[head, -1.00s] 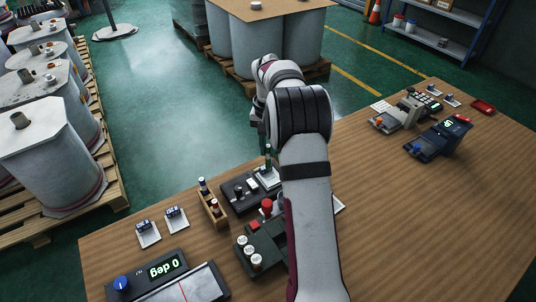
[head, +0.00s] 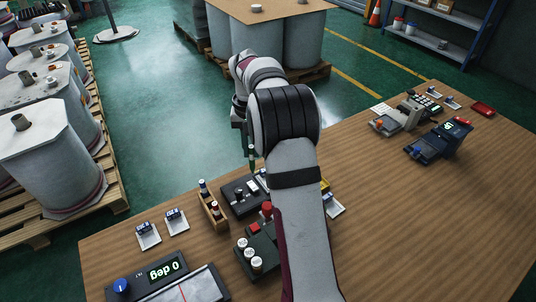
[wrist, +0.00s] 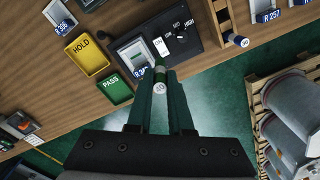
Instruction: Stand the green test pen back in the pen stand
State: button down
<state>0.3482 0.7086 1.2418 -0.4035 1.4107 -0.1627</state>
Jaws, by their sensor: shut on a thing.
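The green test pen (head: 252,156) hangs roughly upright below my gripper, above the far side of the bench. In the wrist view my gripper (wrist: 161,84) is shut on the pen (wrist: 159,88), whose pale marked end faces the camera. The wooden pen stand (head: 221,221) is on the bench to the left of and below the pen, with other pens standing in it. The stand (wrist: 225,12) also shows at the top right of the wrist view, apart from the held pen. In the head view my arm hides most of the gripper.
A dark tester box (head: 236,200) lies right beside the stand. The wrist view shows a yellow HOLD tray (wrist: 87,55) and a green PASS tray (wrist: 115,86) near it. A control box with a red knob (head: 267,207) stands nearer. The bench's right middle is clear.

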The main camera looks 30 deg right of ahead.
jog(key=a+f+n, duration=0.4)
jog(key=a+n, duration=0.2)
jog(key=a, duration=0.7)
jog(key=shift+a+n, duration=0.35)
jog(key=shift+n, duration=0.05)
jog(key=shift+s+f, duration=0.1)
jog(key=shift+f, duration=0.05)
jog(key=shift+f, duration=0.7)
jog(key=shift+f, duration=0.1)
jog(key=shift+f, duration=0.9)
